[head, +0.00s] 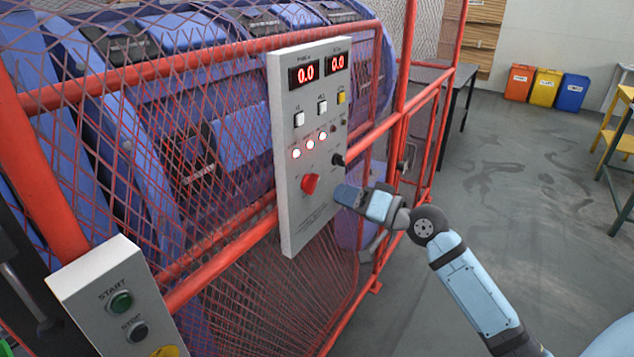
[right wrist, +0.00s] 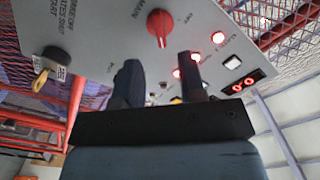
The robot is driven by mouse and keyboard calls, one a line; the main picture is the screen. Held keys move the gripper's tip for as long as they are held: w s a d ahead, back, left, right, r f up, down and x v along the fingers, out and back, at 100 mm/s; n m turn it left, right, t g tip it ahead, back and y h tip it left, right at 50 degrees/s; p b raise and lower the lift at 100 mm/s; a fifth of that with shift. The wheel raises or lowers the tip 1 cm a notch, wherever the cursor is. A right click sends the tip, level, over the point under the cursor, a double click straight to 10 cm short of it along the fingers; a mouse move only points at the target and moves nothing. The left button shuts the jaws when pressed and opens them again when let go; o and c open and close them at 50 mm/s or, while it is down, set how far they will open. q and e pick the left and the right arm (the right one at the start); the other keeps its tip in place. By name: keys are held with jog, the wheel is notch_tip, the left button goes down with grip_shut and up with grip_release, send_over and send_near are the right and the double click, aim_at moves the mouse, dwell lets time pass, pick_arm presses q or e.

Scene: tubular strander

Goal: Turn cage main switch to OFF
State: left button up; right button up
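A grey control panel (head: 312,220) hangs on the red mesh cage. My right gripper (head: 345,194) is just right of the knob, near the panel face. Its fingers (right wrist: 160,84) are apart, and the red knob is beyond their tips, not between them. A black knob (head: 338,160) sits above the gripper. My left gripper is not in view.
The panel has lit red lamps (head: 309,144), white buttons and two displays (head: 306,73) reading 0.0. A START/STOP box (head: 110,285) stands at lower left. Red cage rails (head: 225,250) run beside the panel. Free floor (head: 510,170) lies to the right.

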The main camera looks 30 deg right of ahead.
aim_at(311, 183)
jog(key=p+x, duration=0.1)
jog(key=x, duration=0.6)
grip_shut()
